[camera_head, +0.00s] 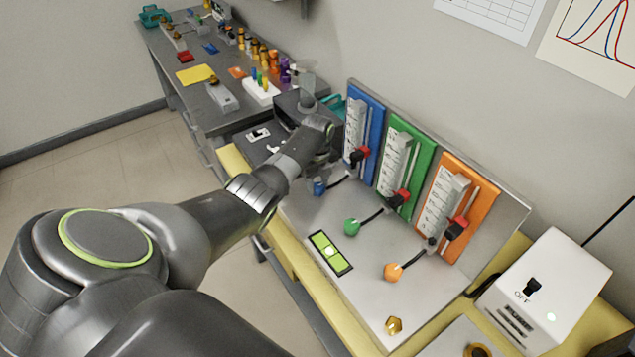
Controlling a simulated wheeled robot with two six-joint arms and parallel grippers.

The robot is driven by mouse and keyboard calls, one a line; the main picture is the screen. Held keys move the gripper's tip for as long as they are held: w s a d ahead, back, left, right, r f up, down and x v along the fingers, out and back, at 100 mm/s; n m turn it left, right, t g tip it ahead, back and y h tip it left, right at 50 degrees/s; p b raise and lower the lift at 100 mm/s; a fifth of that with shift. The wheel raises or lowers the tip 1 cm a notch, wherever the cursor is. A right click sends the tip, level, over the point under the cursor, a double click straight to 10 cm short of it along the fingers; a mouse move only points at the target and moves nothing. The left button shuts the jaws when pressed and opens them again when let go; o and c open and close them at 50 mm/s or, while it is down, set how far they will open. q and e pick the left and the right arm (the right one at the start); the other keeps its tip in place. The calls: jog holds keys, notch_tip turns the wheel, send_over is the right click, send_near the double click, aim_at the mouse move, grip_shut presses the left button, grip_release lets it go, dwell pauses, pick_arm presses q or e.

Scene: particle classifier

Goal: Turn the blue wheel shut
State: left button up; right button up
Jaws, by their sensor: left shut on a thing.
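The blue wheel (319,187) is a small blue knob on the grey sloping panel (310,215), below the blue flow-meter board (376,120). A short black hose runs from beside it up to that board. My left arm reaches across from the left, and my left gripper (321,168) points down over the wheel. Its fingers are shut on the blue wheel, and they and the wrist hide its upper part. The wheel's turn angle cannot be seen. My right gripper is not in view.
Green (352,226) and orange (391,272) knobs sit further along the panel, below green (408,150) and orange (470,185) boards. A bubble level (330,252) lies near the front edge. A white box marked OFF (560,285) stands right. A cluttered bench (215,118) stands behind.

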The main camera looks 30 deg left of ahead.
pick_arm(q)
jog(key=shift+w, duration=0.1)
jog(key=o, duration=1)
jog(key=shift+r, duration=0.6)
notch_tip(320, 180, up, 12)
jog(key=b, duration=0.2)
notch_tip(320, 180, up, 4)
jog(key=p, duration=0.2)
send_over(318, 186)
jog(key=shift+r, duration=0.15)
jog(key=shift+b, duration=0.3)
